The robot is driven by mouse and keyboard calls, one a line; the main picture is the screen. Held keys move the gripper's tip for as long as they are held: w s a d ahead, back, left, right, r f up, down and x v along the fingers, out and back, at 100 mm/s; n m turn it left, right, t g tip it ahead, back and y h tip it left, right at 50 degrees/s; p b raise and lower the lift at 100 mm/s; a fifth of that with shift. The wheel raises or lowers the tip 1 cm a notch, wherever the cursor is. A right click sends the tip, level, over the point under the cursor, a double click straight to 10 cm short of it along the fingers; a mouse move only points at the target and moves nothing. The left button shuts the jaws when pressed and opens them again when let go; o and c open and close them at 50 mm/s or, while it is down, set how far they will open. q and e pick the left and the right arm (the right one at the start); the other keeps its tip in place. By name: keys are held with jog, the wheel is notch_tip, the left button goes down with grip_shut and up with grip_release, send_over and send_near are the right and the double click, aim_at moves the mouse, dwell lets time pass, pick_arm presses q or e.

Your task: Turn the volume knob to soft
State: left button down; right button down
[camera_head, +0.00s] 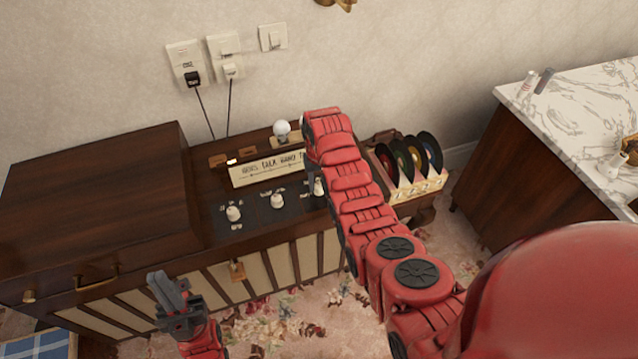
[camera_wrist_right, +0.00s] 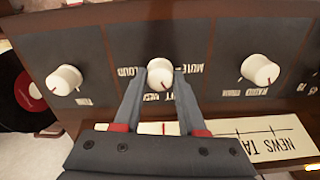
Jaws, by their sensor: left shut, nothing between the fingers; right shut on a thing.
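The volume knob (camera_wrist_right: 160,68) is a white round knob on a dark panel, between lettering that reads LOUD and MUTE upside down in the right wrist view. A red mark on its face points down in that view. My right gripper (camera_wrist_right: 162,82) is shut on this knob, one finger on each side. The lettering below the knob is partly hidden by the fingers. In the head view my right arm covers most of that gripper and part of the panel. My left gripper (camera_head: 167,291) is shut and empty, low in front of the wooden cabinet.
White knobs stand on either side, one near TONE (camera_wrist_right: 64,80) and one near RADIO (camera_wrist_right: 260,69). The cabinet (camera_head: 95,190) stands against the wall. Records in a rack (camera_head: 408,165) stand right of my arm. A marble-topped counter (camera_head: 575,110) is further right.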

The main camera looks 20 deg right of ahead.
aim_at(319, 184)
dwell(0.3)
jog(key=shift+c, duration=2.4)
grip_release()
jog(key=shift+r, duration=0.15)
jog(key=shift+w+r, duration=0.1)
jog(key=shift+r, duration=0.15)
notch_tip(319, 184, up, 4)
jog(key=shift+f+b, duration=0.1)
jog(key=shift+b, duration=0.4)
notch_tip(319, 184, up, 3)
jog(key=shift+f+p, duration=0.1)
jog(key=shift+p, duration=0.5)
notch_tip(319, 184, up, 10)
jog(key=p, duration=1)
